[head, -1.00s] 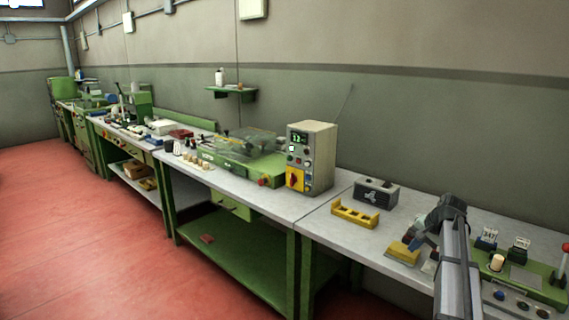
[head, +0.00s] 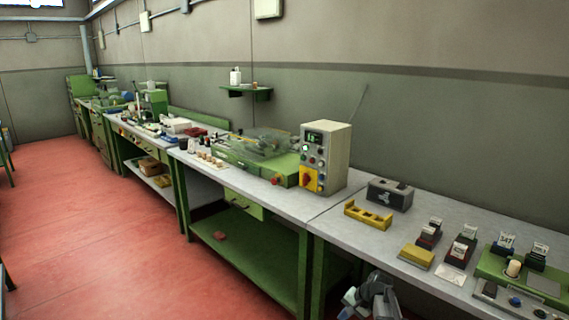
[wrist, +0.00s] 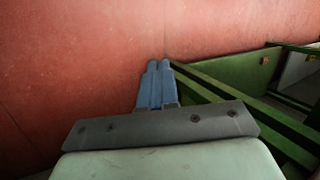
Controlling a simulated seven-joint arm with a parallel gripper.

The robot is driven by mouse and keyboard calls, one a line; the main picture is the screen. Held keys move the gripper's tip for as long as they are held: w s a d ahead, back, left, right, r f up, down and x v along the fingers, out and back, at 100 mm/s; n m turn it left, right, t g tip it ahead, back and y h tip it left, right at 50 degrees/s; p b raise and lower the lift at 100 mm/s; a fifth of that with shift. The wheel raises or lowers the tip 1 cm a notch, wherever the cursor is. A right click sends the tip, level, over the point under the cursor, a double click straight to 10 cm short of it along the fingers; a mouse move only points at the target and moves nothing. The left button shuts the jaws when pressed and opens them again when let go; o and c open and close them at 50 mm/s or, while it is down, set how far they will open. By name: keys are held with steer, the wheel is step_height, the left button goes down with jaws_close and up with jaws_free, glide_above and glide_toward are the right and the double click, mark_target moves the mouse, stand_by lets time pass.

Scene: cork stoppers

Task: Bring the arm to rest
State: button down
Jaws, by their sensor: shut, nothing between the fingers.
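My gripper shows in the wrist view (wrist: 158,66) with its two blue fingers side by side, touching, and nothing between them. It points down toward the red floor, beside the green bench frame. In the head view my arm's end is low at the bottom edge, in front of the bench, and the fingertips are hard to make out there. Cork stoppers stand on the bench: a single pale one (head: 513,268) on the green fixture at the right, and a row of several (head: 211,161) left of the control box.
A grey control box (head: 325,158) stands on the bench. Nearer are a yellow rack (head: 368,215), a dark grey box (head: 390,194), a yellow block (head: 416,257) and small stands with white cards (head: 461,247). The red floor (head: 90,230) in front of the bench is clear.

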steer(key=s+a+f+n+g+h, duration=0.1)
steer(key=s+a+f+g, duration=0.1)
steer(key=s+f, duration=0.8)
steer(key=s+a+f+n+g+h, duration=0.1)
steer(key=s+a+f+n+g, duration=0.15)
steer(key=s+f, duration=0.85)
steer(key=s+f+n+g+h, duration=0.1)
steer(key=s+f+g, duration=0.1)
steer(key=s, duration=1.2)
steer(key=s+f+n+g+h, duration=0.2)
steer(key=s+f, duration=0.1)
steer(key=s, duration=1.1)
steer(key=shift+d, duration=0.35)
steer(key=shift+g, duration=0.25)
